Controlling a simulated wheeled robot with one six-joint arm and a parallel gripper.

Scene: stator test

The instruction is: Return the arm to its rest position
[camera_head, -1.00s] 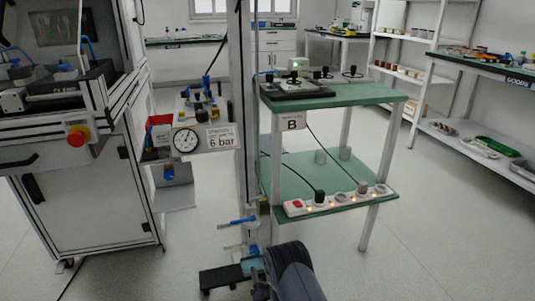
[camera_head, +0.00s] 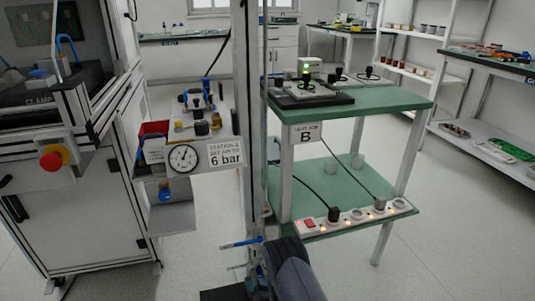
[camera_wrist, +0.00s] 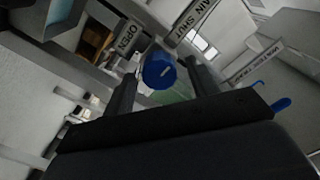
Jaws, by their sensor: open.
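My arm (camera_head: 292,270) shows as a dark link at the bottom of the head view, in front of a vertical post. My gripper (camera_wrist: 160,82) shows in the wrist view, its two dark fingers apart. A round blue knob (camera_wrist: 158,70) appears between the fingers, beyond them. I cannot tell how far away it is, but nothing looks clamped. In the head view the gripper itself is not clear; the arm hides what is behind it.
A green-topped bench marked B (camera_head: 390,98) stands right, with a power strip (camera_head: 345,222) on its lower shelf. A gauge panel marked 6 bar (camera_head: 222,154) and a machine with a red button (camera_head: 52,159) stand left. A blue lever (camera_head: 240,243) is near my arm. Floor is open at right.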

